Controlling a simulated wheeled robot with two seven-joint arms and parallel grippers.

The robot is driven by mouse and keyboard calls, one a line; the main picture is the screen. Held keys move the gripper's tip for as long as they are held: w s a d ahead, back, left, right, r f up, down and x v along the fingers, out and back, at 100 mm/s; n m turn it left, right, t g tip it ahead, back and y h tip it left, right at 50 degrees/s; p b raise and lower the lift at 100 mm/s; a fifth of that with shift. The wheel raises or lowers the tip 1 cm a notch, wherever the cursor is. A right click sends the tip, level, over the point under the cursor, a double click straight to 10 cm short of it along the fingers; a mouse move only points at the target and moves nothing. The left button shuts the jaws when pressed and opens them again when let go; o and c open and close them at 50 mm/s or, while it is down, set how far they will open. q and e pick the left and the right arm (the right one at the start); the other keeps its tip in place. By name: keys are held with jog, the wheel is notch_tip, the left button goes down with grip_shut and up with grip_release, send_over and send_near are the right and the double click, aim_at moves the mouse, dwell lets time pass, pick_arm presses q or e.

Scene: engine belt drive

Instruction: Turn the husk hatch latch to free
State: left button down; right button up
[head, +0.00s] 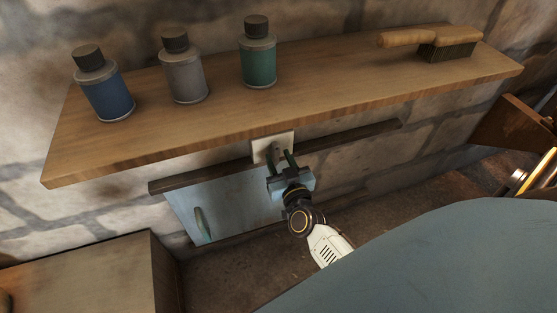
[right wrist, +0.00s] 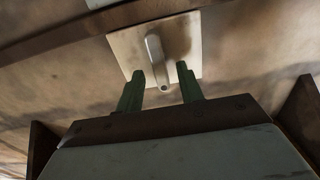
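The latch is a pale grey lever (right wrist: 155,52) on a cream square plate (right wrist: 125,45), and it hangs nearly upright, leaning slightly, in the right wrist view. In the head view the plate (head: 262,146) shows under the shelf's front edge, with the lever largely hidden by my gripper. The hatch is probably the pale blue panel (head: 225,200) with a green handle (head: 203,222). My right gripper (head: 281,156) is at the plate. In the right wrist view its green fingers (right wrist: 159,78) stand apart on either side of the lever's lower end; I cannot tell whether they touch it. My left gripper is not in view.
A wooden shelf (head: 160,125) juts out just above the latch. It carries blue (head: 107,97), grey (head: 185,78) and green (head: 259,65) bottles and a brush (head: 445,50). A dark rail (head: 355,137) runs behind the gripper. A wooden box (head: 85,275) stands at lower left.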

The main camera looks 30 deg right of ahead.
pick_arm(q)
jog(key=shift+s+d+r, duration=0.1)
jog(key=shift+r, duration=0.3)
pick_arm(e)
jog(key=shift+w+d, duration=0.15)
jog(key=shift+w, duration=0.4)
grip_shut()
